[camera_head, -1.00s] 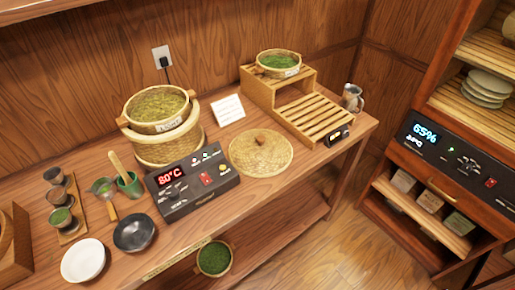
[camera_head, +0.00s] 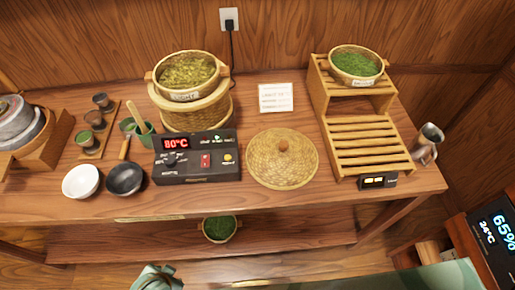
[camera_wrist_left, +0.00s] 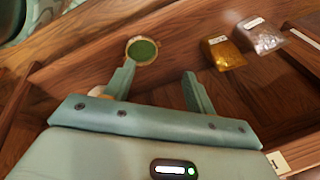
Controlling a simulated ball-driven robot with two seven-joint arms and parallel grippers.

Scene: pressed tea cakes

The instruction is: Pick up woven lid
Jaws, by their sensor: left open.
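The woven lid (camera_head: 283,158) is a round, shallow cone of tan weave with a brown knob on top. It lies flat on the tabletop in the head view, between the black control box and the slatted wooden rack. Nothing is touching it from above. My left gripper (camera_wrist_left: 159,69) is open and empty in the left wrist view, its two fingers apart. It faces a small basket of green leaves (camera_wrist_left: 142,50) and wooden boards, and the lid is not in that view. My right gripper is not in view.
The control box (camera_head: 196,157) reads 80°C beside the lid. A steamer with a leaf basket (camera_head: 187,80) stands behind it. The slatted rack (camera_head: 370,145) is close on the right. A leaf basket (camera_head: 220,228) sits on the lower shelf. Packets (camera_wrist_left: 225,53) show in the wrist view.

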